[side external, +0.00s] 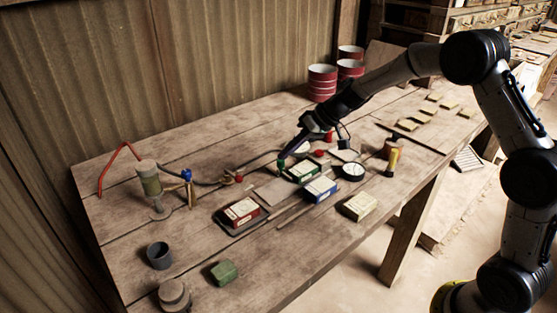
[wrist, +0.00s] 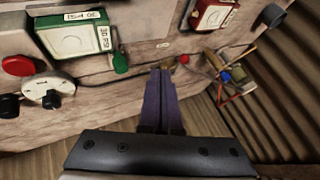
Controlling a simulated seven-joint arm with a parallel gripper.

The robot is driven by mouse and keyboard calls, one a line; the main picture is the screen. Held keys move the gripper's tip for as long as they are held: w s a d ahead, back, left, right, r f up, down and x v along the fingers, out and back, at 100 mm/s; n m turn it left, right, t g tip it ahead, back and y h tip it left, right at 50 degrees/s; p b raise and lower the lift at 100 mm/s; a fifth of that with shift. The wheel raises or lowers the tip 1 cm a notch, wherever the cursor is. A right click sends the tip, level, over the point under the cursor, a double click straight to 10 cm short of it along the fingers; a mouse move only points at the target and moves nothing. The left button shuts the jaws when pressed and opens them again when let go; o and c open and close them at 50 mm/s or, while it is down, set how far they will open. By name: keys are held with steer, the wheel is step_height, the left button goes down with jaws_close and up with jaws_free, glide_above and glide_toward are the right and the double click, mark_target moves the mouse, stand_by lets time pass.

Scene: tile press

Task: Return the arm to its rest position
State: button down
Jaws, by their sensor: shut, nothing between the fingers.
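My gripper (side external: 284,157) is shut and empty, its dark fingers pointing down and left over the middle of the bench. In the wrist view the closed fingers (wrist: 166,75) lie side by side with nothing between them. A green box (side external: 301,171) sits just below and right of the fingertips in the side view. It also shows at upper left in the wrist view (wrist: 77,37). A small green knob (wrist: 119,62) lies beside it, near the fingers. I cannot tell whether the fingertips touch anything.
A red box (side external: 240,212), blue box (side external: 320,188) and cream box (side external: 360,206) sit on the wooden bench (side external: 285,255). A round gauge (side external: 353,171) stands right of the green box. Red tins (side external: 322,82) are stacked behind. A bottle-like pump (side external: 150,180) stands left.

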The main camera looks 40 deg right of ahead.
steer(key=s+a+r+n+t, duration=0.1)
steer(key=s+a+r, duration=0.15)
steer(key=r, duration=0.45)
steer(key=s+a+r+n, duration=0.15)
steer(key=s+r, duration=0.25)
steer(key=r, duration=0.4)
steer(key=s+a+r+h, duration=0.1)
steer(key=s+r, duration=0.2)
steer(key=s, duration=0.6)
steer(key=s+d+h, duration=0.1)
steer(key=s+h, duration=0.1)
steer(key=s, duration=1.1)
steer(key=s+d+f+m+g+h, duration=0.1)
steer(key=s+d+f+m+h, duration=0.1)
steer(key=s+d+f, duration=0.3)
steer(key=s+f, duration=0.2)
steer(key=s, duration=0.2)
steer(key=shift+f+m+h, duration=0.3)
steer(key=shift+f+m, duration=0.05)
steer(key=shift+f, duration=0.05)
